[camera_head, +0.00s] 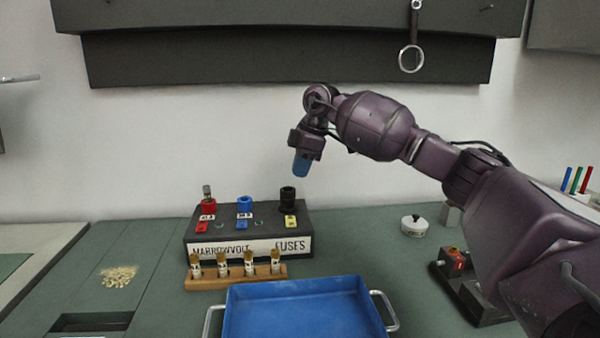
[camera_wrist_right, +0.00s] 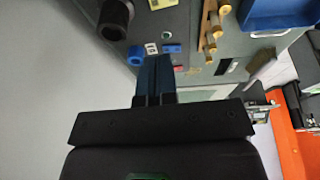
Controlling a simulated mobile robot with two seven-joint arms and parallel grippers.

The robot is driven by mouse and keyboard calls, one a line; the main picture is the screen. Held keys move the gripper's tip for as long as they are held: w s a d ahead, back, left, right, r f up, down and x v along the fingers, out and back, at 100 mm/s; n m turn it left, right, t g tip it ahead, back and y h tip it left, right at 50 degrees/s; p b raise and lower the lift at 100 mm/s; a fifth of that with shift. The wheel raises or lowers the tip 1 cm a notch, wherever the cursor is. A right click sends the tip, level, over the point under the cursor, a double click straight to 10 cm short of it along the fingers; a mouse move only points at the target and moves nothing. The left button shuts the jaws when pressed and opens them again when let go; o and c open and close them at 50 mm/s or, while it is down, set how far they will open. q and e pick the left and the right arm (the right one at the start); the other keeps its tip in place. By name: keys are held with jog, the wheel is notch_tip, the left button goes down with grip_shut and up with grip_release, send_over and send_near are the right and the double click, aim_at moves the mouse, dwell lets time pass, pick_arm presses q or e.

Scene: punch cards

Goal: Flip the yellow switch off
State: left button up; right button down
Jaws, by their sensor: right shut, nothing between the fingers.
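The yellow switch (camera_head: 291,221) sits on the right part of the dark fuse box (camera_head: 263,223), in front of the black socket (camera_head: 288,196). Whether it is on or off is too small to tell. My right gripper (camera_head: 301,166) points down, shut and empty, above the box's right end and apart from it. In the right wrist view its blue fingers (camera_wrist_right: 155,75) lie together, with the black socket (camera_wrist_right: 115,16) and the blue switch (camera_wrist_right: 172,49) beyond. I cannot make out the yellow switch there. My left gripper is out of view.
A wooden rack (camera_head: 237,278) with several fuses and a blue tray (camera_head: 300,310) stand in front. A dark device (camera_head: 472,290) is right.

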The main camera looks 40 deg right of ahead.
aim_at(289, 217)
jog(key=x, duration=0.3)
jog(key=b+x, duration=0.1)
jog(key=x, duration=0.3)
jog(key=d+b+x, duration=0.1)
jog(key=x, duration=0.3)
jog(key=shift+s+f, duration=0.1)
jog(key=shift+s, duration=0.05)
jog(key=shift+f, duration=0.25)
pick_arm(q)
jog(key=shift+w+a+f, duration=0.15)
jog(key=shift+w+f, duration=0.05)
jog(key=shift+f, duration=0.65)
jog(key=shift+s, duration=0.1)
pick_arm(e)
jog(key=shift+d+f+p, duration=0.1)
jog(key=shift+p, duration=0.2)
jog(key=shift+f, duration=0.15)
jog(key=shift+s+r, duration=0.15)
jog(key=shift+r, duration=0.1)
jog(key=shift+s+a+p, duration=0.4)
jog(key=shift+p, duration=0.35)
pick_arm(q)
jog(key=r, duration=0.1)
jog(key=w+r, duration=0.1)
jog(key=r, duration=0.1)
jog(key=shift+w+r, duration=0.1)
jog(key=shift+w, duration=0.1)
